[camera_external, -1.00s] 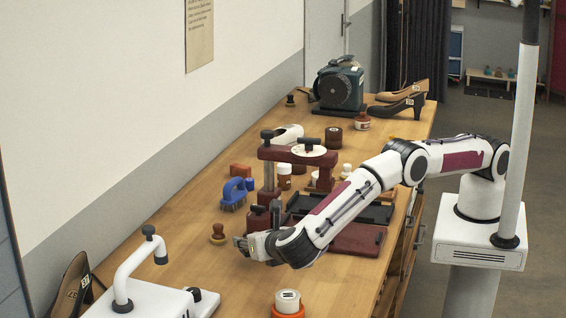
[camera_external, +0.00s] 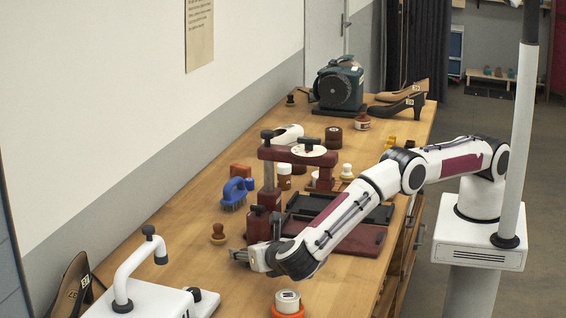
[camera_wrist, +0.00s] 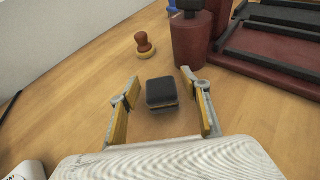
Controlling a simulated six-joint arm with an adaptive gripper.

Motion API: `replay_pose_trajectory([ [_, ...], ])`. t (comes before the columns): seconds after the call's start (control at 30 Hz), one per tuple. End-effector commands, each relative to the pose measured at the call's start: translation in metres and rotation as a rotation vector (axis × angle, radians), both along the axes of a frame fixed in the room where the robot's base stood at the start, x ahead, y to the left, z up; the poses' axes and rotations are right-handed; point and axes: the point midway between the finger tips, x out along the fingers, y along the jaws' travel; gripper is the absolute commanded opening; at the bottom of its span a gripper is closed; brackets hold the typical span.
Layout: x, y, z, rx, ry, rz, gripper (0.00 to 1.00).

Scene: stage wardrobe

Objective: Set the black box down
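The black box (camera_wrist: 162,91) is small, with a dark, rounded-edged top and a tan band below it. In the wrist view it sits upright on the wooden table between my fingers. My gripper (camera_wrist: 161,84) is open around it, with a visible gap between the box and each yellow-lined finger. I cannot make out the box there.
The dark red press (camera_external: 263,226) stands close beyond my gripper. A brown knob-handled stamp (camera_wrist: 144,47) stands just beyond the box at the left. The white hand press (camera_external: 130,300) is nearer the front. Bare table (camera_wrist: 80,95) lies left of my fingers.

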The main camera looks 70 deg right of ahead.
Motion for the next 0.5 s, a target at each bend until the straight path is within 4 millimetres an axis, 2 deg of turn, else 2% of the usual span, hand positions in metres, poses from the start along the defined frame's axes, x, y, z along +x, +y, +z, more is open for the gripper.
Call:
replay_pose_trajectory([
  [0.3,0.000,0.000,0.003,0.001,-0.001,0.000,0.47],
  [0.5,-0.009,0.010,0.008,0.000,0.000,0.001,0.47],
])
